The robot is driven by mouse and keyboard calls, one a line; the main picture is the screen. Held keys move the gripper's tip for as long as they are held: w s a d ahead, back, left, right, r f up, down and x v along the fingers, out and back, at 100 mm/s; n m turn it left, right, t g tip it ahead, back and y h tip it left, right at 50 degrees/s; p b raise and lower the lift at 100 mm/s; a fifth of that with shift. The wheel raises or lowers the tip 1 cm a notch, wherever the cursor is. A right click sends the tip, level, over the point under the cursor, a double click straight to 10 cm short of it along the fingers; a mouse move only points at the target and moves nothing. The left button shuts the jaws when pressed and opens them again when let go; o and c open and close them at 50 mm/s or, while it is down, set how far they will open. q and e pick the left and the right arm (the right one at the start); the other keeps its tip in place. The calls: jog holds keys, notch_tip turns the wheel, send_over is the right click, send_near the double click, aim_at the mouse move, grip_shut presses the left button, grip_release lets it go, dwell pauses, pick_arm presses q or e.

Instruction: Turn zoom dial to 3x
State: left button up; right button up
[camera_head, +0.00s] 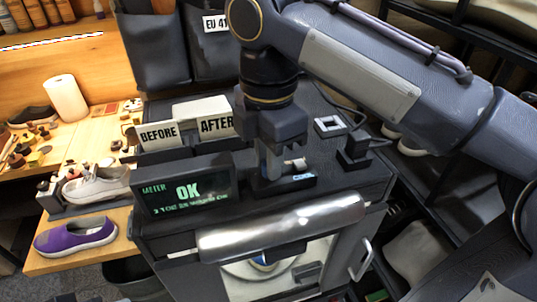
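My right gripper (273,176) points straight down over the dark top of the cabinet (345,190). Its fingers reach down to a small black device (300,183) with a pale blue label, behind the meter display. I cannot make out a zoom dial or a 3x mark; the gripper covers part of that device. I cannot tell whether the fingers are open or shut on something. My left gripper is not in view.
BEFORE (159,135) and AFTER (216,125) signs stand behind the display. A black stand (354,152) and a small framed square (328,125) are right of the gripper. A white shoe (97,186) and a purple shoe (76,236) sit at the left. A metal roll-like cover (282,226) fronts the cabinet.

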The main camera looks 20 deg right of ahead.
grip_shut()
jog(key=m+p, duration=0.2)
jog(key=m, duration=0.1)
jog(key=shift+r+m, duration=0.15)
jog(key=shift+m, duration=0.25)
jog(key=m+p, duration=0.2)
jog(key=m, duration=0.1)
jog(key=shift+m+p, duration=0.5)
jog(key=shift+m, duration=1)
jog(key=o, duration=0.7)
grip_release()
jog(key=shift+c, duration=0.2)
